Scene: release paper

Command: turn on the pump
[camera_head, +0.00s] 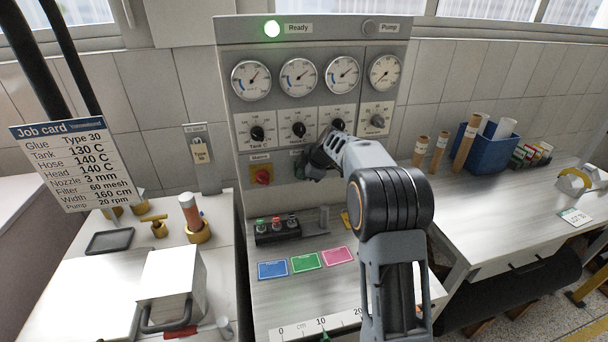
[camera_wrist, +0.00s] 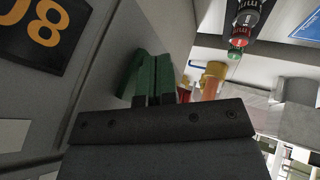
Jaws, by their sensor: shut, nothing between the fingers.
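The grey control panel (camera_head: 222,100) stands upright in the head view. Its pump lamp (camera_head: 369,28) is dark. The pump knob (camera_head: 377,121) is at the right end of the knob row. My gripper (camera_head: 308,170) is shut and empty, low in front of the panel, right of the red mains switch (camera_head: 262,177). It hides part of the panel there. In the wrist view, a green two-part block (camera_wrist: 150,76) shows at the fingertips against the panel. I cannot tell whether it is a switch or finger pads, or whether there is contact.
The ready lamp (camera_head: 272,29) glows green. A button box (camera_head: 277,231) sits on the bench below; its buttons also show in the wrist view (camera_wrist: 240,28). Coloured cards (camera_head: 305,262) lie in front. A blue bin (camera_head: 487,150) with rolls stands at right. A job card (camera_head: 75,165) is at left.

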